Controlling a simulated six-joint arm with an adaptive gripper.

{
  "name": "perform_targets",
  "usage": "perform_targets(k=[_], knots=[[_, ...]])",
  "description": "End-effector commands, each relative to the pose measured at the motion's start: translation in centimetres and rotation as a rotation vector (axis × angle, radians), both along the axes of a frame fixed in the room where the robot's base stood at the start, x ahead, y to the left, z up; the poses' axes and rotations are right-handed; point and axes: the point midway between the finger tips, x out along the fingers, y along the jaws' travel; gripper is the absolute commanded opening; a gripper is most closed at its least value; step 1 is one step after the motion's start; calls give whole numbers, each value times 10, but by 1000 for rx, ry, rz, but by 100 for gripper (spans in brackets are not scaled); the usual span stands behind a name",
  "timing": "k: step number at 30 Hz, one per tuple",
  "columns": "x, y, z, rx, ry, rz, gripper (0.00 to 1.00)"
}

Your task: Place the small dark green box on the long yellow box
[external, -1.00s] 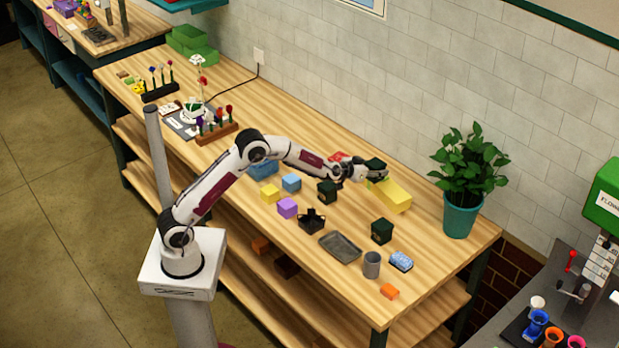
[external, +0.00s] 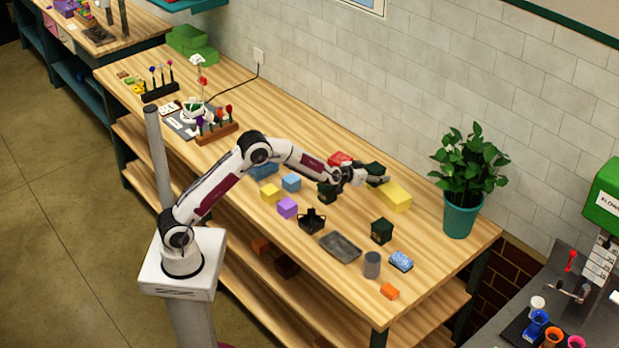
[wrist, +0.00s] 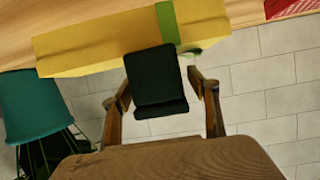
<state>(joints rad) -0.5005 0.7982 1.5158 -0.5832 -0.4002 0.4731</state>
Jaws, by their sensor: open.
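The long yellow box (external: 393,196) lies on the bench near the wall, with a green band (wrist: 167,25) across it in the wrist view. The small dark green box (external: 375,168) is at the left end of the yellow box and seems to sit on it; contact is partly hidden. In the wrist view the dark green box (wrist: 156,78) overlaps the edge of the yellow box (wrist: 95,47). My gripper (wrist: 160,82) is open, its fingers on either side of the dark green box with gaps. In the external view my gripper (external: 376,179) covers the yellow box's near-left end.
Other dark boxes (external: 381,230) (external: 327,192) stand nearby. A red block (external: 340,158) is behind my wrist. A potted plant (external: 461,200) stands right of the yellow box. A grey tray (external: 341,246) and grey cup (external: 372,264) are nearer the front edge.

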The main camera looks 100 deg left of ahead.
Motion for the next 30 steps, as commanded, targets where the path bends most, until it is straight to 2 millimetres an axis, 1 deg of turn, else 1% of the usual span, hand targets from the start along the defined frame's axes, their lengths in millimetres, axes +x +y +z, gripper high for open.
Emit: perform_targets(k=[7,14,30], knots=[[0,0,4,-1,-1,0,60],[-8,-8,9,1,-1,0,60],[-45,-42,29,1,-2,-1,60]])
